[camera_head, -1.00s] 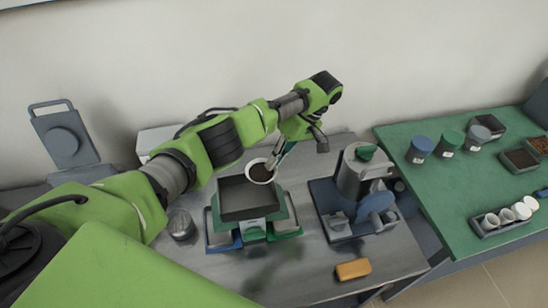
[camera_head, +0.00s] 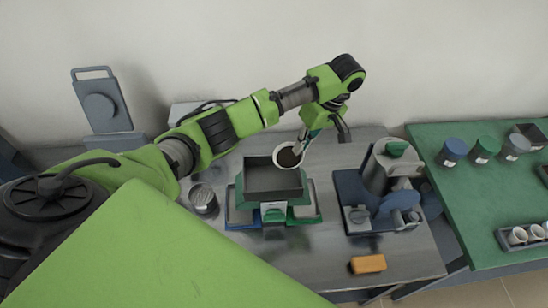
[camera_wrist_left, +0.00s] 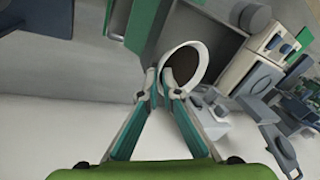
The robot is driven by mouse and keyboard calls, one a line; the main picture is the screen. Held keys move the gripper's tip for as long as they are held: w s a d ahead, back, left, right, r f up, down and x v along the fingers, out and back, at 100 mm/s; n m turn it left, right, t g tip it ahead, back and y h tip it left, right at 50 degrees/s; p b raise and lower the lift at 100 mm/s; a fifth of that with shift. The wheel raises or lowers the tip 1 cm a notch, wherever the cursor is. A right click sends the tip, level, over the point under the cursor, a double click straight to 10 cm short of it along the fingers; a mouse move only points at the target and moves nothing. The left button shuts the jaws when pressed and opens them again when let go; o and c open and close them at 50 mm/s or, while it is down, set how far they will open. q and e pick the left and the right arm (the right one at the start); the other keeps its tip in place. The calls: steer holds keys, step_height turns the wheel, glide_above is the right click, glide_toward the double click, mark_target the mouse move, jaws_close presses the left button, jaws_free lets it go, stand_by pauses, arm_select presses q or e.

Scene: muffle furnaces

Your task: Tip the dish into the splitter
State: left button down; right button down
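The dish (camera_head: 276,153) is a small white round bowl with dark brown material in it. My left gripper (camera_head: 303,143) is shut on its rim and holds it over the rear right corner of the splitter. The splitter (camera_head: 272,178) has a wide grey open hopper in a green body, with a blue tray and a green tray at its base. In the left wrist view, the two fingertips (camera_wrist_left: 160,88) pinch the dish rim (camera_wrist_left: 204,64), and dark material still shows inside. I cannot tell the dish's exact tilt. My right gripper is not in view.
A grey machine (camera_head: 383,178) stands right of the splitter, with an orange block (camera_head: 368,264) in front. A round metal container (camera_head: 203,199) stands to the left. A green-topped table (camera_head: 470,205) at the right holds several lidded jars and a rack of white cups (camera_head: 518,236).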

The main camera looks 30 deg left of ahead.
arm_select(q)
steer(key=shift+r, duration=0.1)
stand_by(0.3)
steer(key=shift+s+r+t, duration=0.1)
steer(key=shift+t, duration=0.3)
steer(key=shift+s+a+r+t+h, duration=0.3)
steer(key=shift+t+h, duration=0.1)
steer(key=shift+h, duration=0.1)
steer(key=shift+w+d, duration=0.15)
steer(key=shift+s+r+t+h, duration=0.25)
steer(key=shift+t+h, duration=0.15)
steer(key=shift+t, duration=0.1)
steer(key=shift+s+a+r, duration=0.15)
steer(key=shift+a, duration=0.15)
